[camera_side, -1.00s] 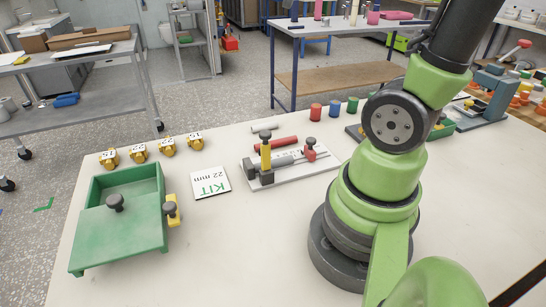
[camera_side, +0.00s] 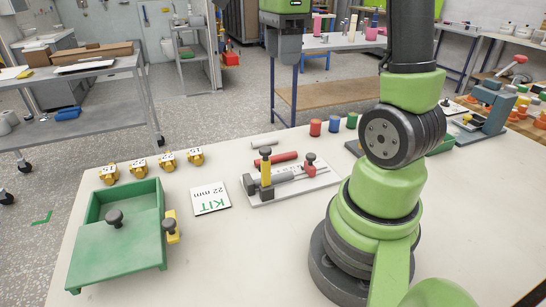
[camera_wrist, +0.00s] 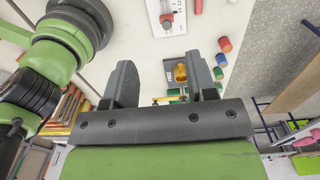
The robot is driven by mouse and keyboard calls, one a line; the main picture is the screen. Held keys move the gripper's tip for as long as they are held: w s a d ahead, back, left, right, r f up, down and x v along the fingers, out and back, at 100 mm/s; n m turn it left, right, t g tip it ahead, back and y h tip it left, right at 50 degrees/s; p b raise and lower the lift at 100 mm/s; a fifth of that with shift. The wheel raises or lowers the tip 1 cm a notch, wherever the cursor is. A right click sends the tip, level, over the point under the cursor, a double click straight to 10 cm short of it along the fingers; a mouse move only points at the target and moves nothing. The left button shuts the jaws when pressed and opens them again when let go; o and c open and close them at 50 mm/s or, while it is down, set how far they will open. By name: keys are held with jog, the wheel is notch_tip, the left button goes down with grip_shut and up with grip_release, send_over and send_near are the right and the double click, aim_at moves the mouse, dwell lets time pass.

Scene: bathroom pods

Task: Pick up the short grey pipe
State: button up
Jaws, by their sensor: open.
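A short light-grey pipe (camera_side: 264,143) lies on the white table in the side view, just behind the white fixture board (camera_side: 322,181). A red pipe (camera_side: 277,158) lies close to it on its near side. A second, darker grey pipe lies along the board, partly hidden by the clamps. My gripper (camera_side: 284,62) hangs high at the top of the side view, well above the table and apart from the pipe. In the wrist view my gripper (camera_wrist: 161,73) has its two fingers wide apart with nothing held between them. The short pipe is not clearly visible there.
A yellow clamp (camera_side: 266,172) and red-topped clamp (camera_side: 310,164) stand on the board. Red (camera_side: 315,127), blue (camera_side: 333,123) and green (camera_side: 352,120) cylinders stand right of the pipe. A KIT card (camera_side: 210,198), green box (camera_side: 120,250) and several yellow fittings occupy the left. The front middle is clear.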

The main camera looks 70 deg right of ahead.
send_over(279, 175)
notch_tip(279, 175, down, 18)
notch_tip(279, 175, down, 10)
jog(key=shift+f, duration=0.15)
dwell(0.3)
jog(key=shift+c, duration=0.5)
grip_shut()
